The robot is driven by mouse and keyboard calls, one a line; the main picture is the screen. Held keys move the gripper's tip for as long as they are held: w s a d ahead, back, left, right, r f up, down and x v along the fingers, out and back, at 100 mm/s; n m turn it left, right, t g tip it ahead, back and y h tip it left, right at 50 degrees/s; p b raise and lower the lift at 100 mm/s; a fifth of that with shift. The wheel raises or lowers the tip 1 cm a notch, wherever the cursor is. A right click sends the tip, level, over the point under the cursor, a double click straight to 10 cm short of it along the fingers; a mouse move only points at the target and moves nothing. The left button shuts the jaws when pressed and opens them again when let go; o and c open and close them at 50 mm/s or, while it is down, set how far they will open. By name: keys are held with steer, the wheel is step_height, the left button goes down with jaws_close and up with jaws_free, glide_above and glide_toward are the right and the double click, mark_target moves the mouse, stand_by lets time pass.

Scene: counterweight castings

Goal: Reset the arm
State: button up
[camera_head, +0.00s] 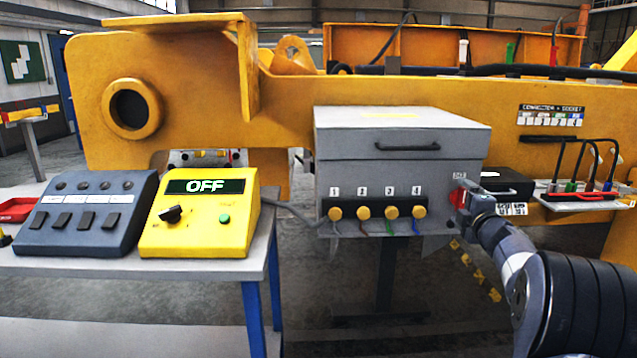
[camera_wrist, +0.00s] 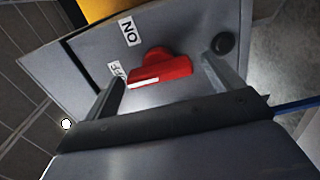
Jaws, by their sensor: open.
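My gripper (camera_head: 474,203) is at the right side of the grey box (camera_head: 398,170), close to a red switch (camera_head: 457,197). In the wrist view my gripper (camera_wrist: 165,76) is open, with one finger on each side of the red switch knob (camera_wrist: 160,70). I cannot tell whether the fingers touch it. The knob's white mark lies toward the partly hidden OFF label (camera_wrist: 115,69); the ON label (camera_wrist: 129,31) is above. My arm reaches in from the lower right in the head view.
A yellow control box (camera_head: 200,225) with an OFF display and a dark switch panel (camera_head: 87,213) stand on the left table (camera_head: 120,268). Numbered yellow knobs (camera_head: 377,213) line the grey box's front. A big yellow beam (camera_head: 200,95) runs behind. A connector shelf (camera_head: 585,200) is at right.

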steer(key=shift+s, duration=0.1)
steer(key=s, duration=1)
steer(key=w, duration=1)
steer(key=shift+w, duration=0.15)
steer(key=shift+r+m+p, duration=0.2)
steer(key=shift+m+p, duration=0.3)
steer(key=shift+p, duration=0.1)
steer(key=shift+r+m+p, duration=0.1)
steer(key=shift+m+p, duration=0.25)
steer(key=shift+m, duration=0.15)
steer(key=m+p, duration=0.5)
steer(key=m, duration=0.1)
steer(key=shift+m, duration=0.4)
steer(key=m+p, duration=0.5)
steer(key=shift+d+r, duration=0.1)
steer(key=shift+d, duration=0.05)
steer(key=m+p, duration=0.3)
steer(key=shift+f+m+p, duration=0.2)
steer(key=shift+m+p, duration=0.2)
steer(key=shift+m, duration=0.2)
